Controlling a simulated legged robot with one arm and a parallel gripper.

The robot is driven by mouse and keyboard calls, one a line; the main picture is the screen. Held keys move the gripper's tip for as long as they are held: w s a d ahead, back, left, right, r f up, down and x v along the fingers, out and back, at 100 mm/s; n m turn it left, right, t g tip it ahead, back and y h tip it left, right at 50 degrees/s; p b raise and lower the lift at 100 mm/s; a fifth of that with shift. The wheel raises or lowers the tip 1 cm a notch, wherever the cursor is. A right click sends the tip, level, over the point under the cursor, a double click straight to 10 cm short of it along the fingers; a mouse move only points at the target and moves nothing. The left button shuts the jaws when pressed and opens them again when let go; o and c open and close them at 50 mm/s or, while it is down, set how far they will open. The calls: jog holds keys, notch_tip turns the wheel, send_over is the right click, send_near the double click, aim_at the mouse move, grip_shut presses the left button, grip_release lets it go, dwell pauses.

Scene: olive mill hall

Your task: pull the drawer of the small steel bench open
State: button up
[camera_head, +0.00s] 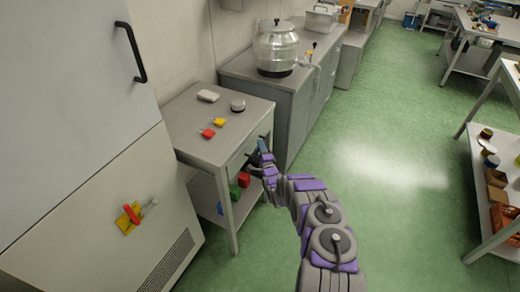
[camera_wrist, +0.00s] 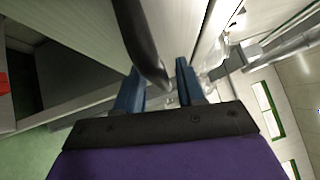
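The small steel bench (camera_head: 197,131) stands left of centre in the head view, beside a tall light cabinet. Its drawer front (camera_head: 236,166) is under the top on the side facing my arm and looks closed, partly hidden by my gripper. My gripper (camera_head: 262,152) is at that front, near the bench's right corner. In the wrist view a dark curved handle (camera_wrist: 143,40) runs down between the two blue fingers of my gripper (camera_wrist: 160,88). The fingers are apart, with a gap showing between the handle and the right finger. I cannot tell if the left finger touches it.
On the bench top lie a yellow tag (camera_head: 219,122), a red tag (camera_head: 208,133), a white block (camera_head: 208,96) and a small round container (camera_head: 238,105). A grey counter (camera_head: 252,78) with a large glass vessel (camera_head: 276,47) stands behind.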

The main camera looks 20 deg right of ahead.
jog(key=shift+c, duration=0.2)
grip_shut()
jog(key=shift+s, duration=0.1)
